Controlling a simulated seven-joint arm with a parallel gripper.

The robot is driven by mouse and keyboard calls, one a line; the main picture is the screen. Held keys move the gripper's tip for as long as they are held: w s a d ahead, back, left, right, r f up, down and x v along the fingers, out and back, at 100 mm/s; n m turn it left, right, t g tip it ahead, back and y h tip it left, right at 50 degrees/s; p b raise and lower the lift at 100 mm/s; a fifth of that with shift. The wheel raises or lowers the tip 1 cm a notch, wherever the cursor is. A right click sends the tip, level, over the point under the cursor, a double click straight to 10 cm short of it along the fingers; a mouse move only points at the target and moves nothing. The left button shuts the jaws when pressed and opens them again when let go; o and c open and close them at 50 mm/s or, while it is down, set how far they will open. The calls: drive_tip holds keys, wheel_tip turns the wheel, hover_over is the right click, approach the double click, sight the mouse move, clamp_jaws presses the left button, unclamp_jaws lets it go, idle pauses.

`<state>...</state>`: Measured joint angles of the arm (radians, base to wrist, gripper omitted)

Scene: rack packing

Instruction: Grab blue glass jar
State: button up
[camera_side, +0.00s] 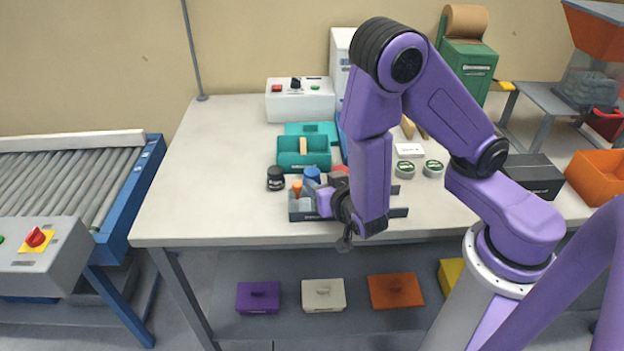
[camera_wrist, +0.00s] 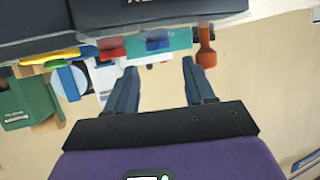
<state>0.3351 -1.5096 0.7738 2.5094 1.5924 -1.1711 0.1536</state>
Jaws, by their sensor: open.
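The blue jar (camera_side: 312,174) stands among other items at the dark grey rack (camera_side: 300,215) near the table's front edge. In the wrist view, which looks upside down, a blue shape (camera_wrist: 156,41) that seems to be this jar shows in front of teal. My gripper (camera_side: 311,190) is at the rack, close to the jar on its near side. In the wrist view my gripper (camera_wrist: 158,75) has its two fingers apart with nothing between them. The blue shape lies beyond the fingertips. The jar's lower part is hidden in the side view.
An orange item (camera_side: 297,187) stands just left of the jar, and a black jar (camera_side: 275,178) farther left. A red item (camera_side: 340,170) is to the right. A teal bin (camera_side: 290,158) is behind. The table's left part is clear.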

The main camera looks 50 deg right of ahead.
sight(312, 171)
drive_tip(key=shift+x, duration=3.6)
drive_tip(key=shift+s+d, duration=0.1)
drive_tip(key=shift+d, duration=0.05)
drive_tip(key=c, duration=0.9)
drive_tip(key=shift+r, duration=0.15)
